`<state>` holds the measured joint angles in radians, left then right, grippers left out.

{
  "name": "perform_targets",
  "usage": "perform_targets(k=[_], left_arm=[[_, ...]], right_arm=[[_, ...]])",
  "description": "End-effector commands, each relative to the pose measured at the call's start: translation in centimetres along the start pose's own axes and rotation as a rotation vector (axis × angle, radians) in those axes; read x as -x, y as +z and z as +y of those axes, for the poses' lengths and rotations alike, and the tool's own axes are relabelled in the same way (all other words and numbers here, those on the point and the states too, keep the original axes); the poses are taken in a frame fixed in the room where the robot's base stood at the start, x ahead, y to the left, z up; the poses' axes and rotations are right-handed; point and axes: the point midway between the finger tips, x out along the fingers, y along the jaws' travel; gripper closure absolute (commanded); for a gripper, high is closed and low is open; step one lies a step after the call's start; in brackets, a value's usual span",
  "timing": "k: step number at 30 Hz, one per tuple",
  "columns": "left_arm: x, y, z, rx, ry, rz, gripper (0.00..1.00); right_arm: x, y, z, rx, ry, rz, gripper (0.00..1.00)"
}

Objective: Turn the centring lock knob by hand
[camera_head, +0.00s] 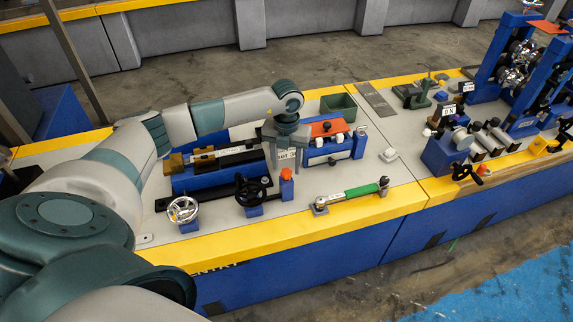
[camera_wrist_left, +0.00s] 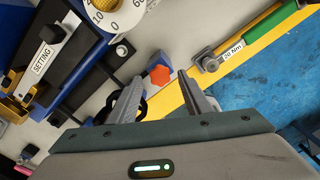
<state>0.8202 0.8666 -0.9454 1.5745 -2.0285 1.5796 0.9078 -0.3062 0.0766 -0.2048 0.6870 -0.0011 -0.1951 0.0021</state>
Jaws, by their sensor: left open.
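A small orange-red knob (camera_head: 286,173) stands on a blue block near the front of the bench, right of a black handwheel (camera_head: 252,190). In the left wrist view the knob (camera_wrist_left: 159,75) shows as an orange hexagon just beyond the fingertips. No readable label marks it as the centring lock knob. My left gripper (camera_head: 286,150) hangs above and behind the knob in the head view. In the left wrist view its fingers (camera_wrist_left: 157,84) are apart with nothing between them; the left finger partly hides the black handwheel. My right gripper is not in view.
A chrome handwheel (camera_head: 183,210) stands to the left. A green-handled torque wrench (camera_head: 361,191) lies at front right. A blue slide unit (camera_head: 218,173) is behind left, and a blue unit with an orange top (camera_head: 329,128) is behind right. Yellow trim (camera_head: 290,236) edges the bench.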

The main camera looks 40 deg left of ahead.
Motion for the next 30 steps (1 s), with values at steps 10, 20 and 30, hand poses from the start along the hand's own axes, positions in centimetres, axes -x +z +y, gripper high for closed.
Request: perform_targets(k=[10,20,30], left_arm=[[3.2,0.0,0.0,0.000,0.000,-0.001,0.55],[4.1,0.0,0.0,0.000,0.001,0.000,0.55],[4.1,0.0,0.0,0.000,0.000,0.000,0.55]], right_arm=[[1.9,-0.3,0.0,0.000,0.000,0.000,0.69],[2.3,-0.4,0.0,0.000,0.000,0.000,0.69],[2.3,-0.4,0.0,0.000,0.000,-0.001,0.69]])
